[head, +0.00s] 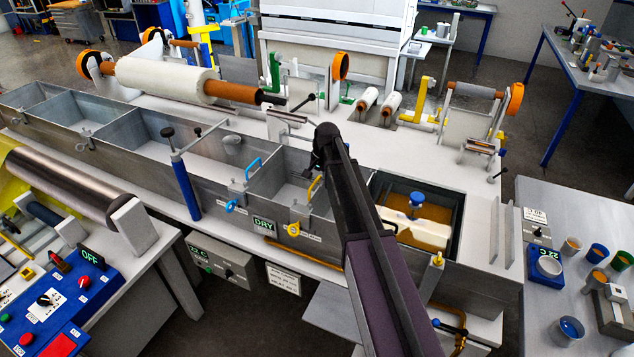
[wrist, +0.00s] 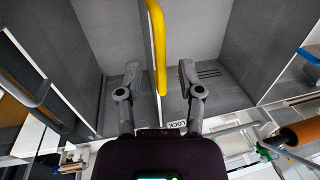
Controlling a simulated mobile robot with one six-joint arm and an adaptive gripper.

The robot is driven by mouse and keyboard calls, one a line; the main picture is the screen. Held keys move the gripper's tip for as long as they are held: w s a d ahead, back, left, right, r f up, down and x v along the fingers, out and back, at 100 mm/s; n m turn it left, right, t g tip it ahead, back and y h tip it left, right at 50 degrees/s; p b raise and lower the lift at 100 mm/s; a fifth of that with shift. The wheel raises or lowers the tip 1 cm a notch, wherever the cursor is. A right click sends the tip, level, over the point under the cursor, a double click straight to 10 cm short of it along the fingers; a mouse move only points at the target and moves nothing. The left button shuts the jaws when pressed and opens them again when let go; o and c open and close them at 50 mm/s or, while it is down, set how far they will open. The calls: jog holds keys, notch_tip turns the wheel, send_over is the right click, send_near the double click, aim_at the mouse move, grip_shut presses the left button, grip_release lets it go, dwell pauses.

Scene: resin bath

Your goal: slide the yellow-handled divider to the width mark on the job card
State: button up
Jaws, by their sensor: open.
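The yellow handle (head: 315,187) stands on a divider across the long grey bath, right of the blue-handled divider (head: 254,163). In the wrist view the yellow handle (wrist: 157,45) runs along the top of the thin divider plate. My gripper (wrist: 158,75) is open, with one finger on each side of the plate and a visible gap on both sides. In the head view my gripper (head: 322,155) is dark and partly hidden by my arm, just above the yellow handle. A white printed card (head: 283,279) hangs below the bath front; its text is too small to read.
A yellow knob (head: 293,229) and a blue knob (head: 230,206) sit on the bath's front wall beside a DRY sign (head: 263,223). A tray of amber resin (head: 423,235) is at the right. A blue-handled post (head: 184,185) rises at the front left.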

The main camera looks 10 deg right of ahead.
dwell(0.3)
grip_shut()
jog(key=shift+w+a, duration=0.8)
jog(key=shift+a, duration=0.3)
jog(key=shift+w+a, duration=0.75)
jog(key=shift+a, duration=0.35)
grip_release()
jog(key=shift+w+a, duration=0.1)
